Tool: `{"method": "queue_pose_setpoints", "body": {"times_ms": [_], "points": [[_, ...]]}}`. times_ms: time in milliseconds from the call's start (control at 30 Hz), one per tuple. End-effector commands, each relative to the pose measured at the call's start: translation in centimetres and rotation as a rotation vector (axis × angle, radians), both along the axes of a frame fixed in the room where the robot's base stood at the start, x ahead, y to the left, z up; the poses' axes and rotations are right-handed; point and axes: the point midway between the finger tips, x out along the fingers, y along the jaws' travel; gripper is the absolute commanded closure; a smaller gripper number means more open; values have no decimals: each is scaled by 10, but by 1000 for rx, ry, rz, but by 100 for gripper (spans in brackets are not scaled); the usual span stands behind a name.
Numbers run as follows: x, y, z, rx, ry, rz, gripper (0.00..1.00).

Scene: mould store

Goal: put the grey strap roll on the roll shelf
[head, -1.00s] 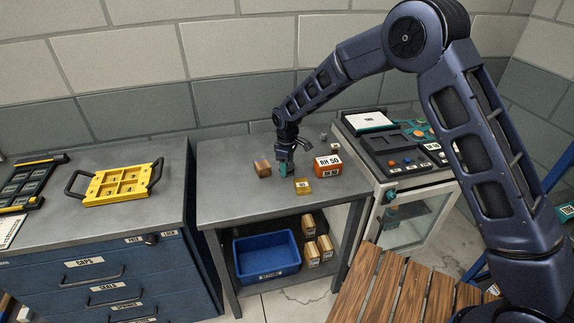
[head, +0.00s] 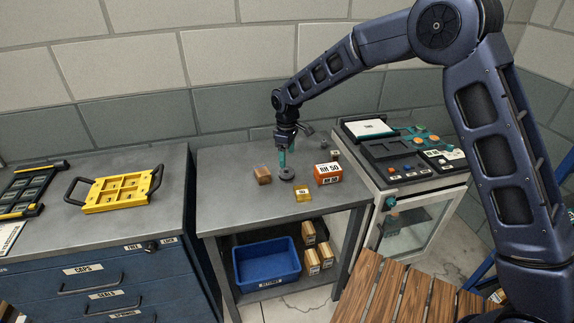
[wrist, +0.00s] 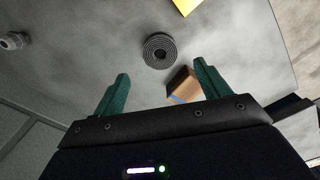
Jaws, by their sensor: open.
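The grey strap roll (head: 286,174) is a dark ribbed coil lying flat on the grey workbench. It also shows in the wrist view (wrist: 159,50), ahead of the fingertips and roughly midway between them. My gripper (head: 283,159) has teal fingers and hangs just above and behind the roll in the head view. In the wrist view my gripper (wrist: 161,71) is open, with nothing between its fingers. A lower shelf (head: 292,287) is under the workbench; I cannot tell whether it is the roll shelf.
A blue bin (head: 267,263) and wooden blocks (head: 318,255) fill much of the lower shelf. A slatted wooden top (head: 400,295) is in front.

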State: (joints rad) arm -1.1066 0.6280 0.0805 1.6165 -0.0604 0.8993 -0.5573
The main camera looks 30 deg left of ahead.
Motion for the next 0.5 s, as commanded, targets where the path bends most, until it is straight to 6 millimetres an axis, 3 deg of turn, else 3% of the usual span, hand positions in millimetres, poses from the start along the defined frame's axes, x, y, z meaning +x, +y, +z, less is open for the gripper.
{"method": "queue_pose_setpoints", "body": {"times_ms": [200, 500], "points": [[1, 0, 28, 2, -1, 0, 25], [0, 0, 36, 0, 0, 0, 25]]}}
